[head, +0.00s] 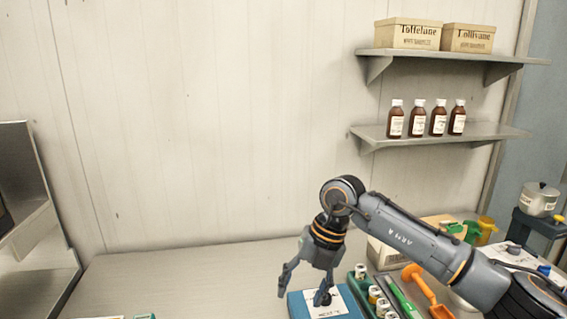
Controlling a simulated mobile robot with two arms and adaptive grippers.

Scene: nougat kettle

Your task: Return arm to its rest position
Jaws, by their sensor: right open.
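My right arm reaches in from the right edge of the head view. Its gripper (305,287) points down above the counter with its fingers apart and nothing seen between them. The fingertips are over or just in front of a blue box or book with a white label (345,300); whether they touch it I cannot tell. My left gripper does not show in this view.
A tray of small jars (373,294), a green tool (398,293) and an orange scoop (425,290) lie right of the blue item. Two shelves (440,133) with bottles and boxes hang above. A pot (539,199) stands far right. The counter's left (190,285) is mostly clear.

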